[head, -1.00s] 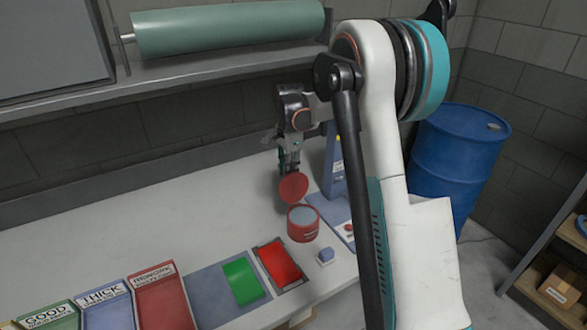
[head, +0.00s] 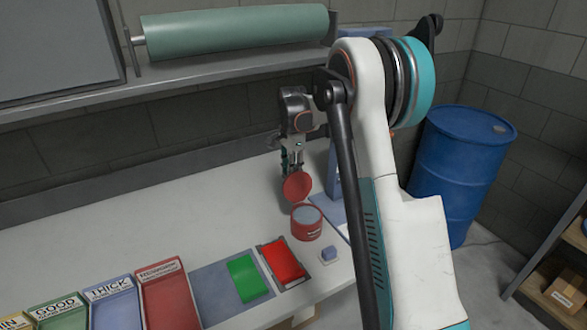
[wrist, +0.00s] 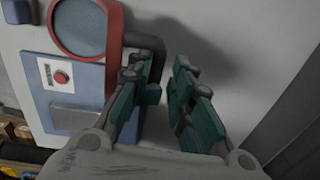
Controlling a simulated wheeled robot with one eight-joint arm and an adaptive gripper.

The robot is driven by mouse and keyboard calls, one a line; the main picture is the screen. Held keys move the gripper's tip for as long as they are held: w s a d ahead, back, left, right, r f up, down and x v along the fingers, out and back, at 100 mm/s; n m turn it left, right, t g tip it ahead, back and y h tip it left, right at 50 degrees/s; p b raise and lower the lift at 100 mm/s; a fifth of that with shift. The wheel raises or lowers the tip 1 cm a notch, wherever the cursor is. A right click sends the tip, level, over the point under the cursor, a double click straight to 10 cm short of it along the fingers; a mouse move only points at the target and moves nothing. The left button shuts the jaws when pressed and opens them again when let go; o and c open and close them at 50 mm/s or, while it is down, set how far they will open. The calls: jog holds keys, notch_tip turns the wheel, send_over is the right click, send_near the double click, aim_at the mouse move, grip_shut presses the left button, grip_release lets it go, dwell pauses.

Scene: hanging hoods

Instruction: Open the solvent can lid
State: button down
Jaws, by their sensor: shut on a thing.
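The solvent can (head: 307,228) is a small red can with a grey-blue top opening, upright on the white bench. Its round red lid (head: 297,187) stands steeply tilted up at the far side of the rim, away from the opening. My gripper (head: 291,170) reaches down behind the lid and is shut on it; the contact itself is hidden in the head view.
A blue stand (head: 333,180) is close right of the can. A red tray (head: 283,262), a green pad (head: 247,278) and labelled bins (head: 165,300) lie in front and left. A shelf with a green roll (head: 235,32) hangs above.

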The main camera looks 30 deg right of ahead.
jog(key=shift+w+a+f, duration=0.3)
jog(key=shift+w+a, duration=0.05)
jog(key=shift+w, duration=0.15)
jog(key=c, duration=1.7)
grip_release()
jog(key=shift+o, duration=0.8)
jog(key=shift+w+f, duration=0.35)
jog(key=shift+w, duration=0.2)
jog(key=shift+s+r, duration=0.1)
jog(key=shift+s, duration=0.05)
jog(key=shift+c, duration=0.6)
jog(key=shift+r, duration=0.15)
notch_tip(320, 180, up, 12)
jog(key=s, duration=0.1)
jog(key=shift+d, duration=0.2)
